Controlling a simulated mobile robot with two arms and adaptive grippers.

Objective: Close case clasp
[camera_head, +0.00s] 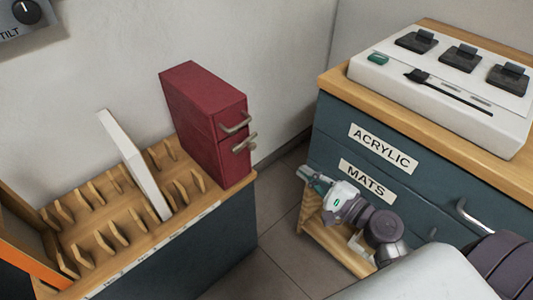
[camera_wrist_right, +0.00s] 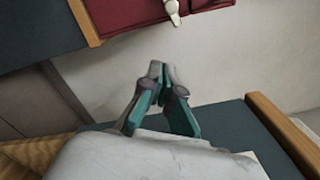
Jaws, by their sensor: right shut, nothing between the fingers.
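A dark red case (camera_head: 204,122) stands upright on the wooden slotted rack, at its right end. Two pale metal fittings, an upper one (camera_head: 235,125) and a lower one (camera_head: 245,143), stick out from its narrow front face. I cannot tell for certain which is the clasp or whether it is fastened. In the right wrist view the case (camera_wrist_right: 120,14) shows at the top, with a pale fitting (camera_wrist_right: 173,11) hanging at its edge. My right gripper (camera_head: 306,173) is shut and empty, apart from the case, to its right. Its teal fingers (camera_wrist_right: 160,72) meet below the fitting in the wrist view. My left gripper is out of view.
The rack (camera_head: 139,232) also holds a white panel (camera_head: 134,162). A blue drawer cabinet (camera_head: 335,140) labelled "ACRYLIC" and "MATS" stands right, carrying a white switch box (camera_head: 400,76). A wooden piece (camera_head: 340,246) is below my right gripper. Floor (camera_head: 275,225) shows between rack and cabinet.

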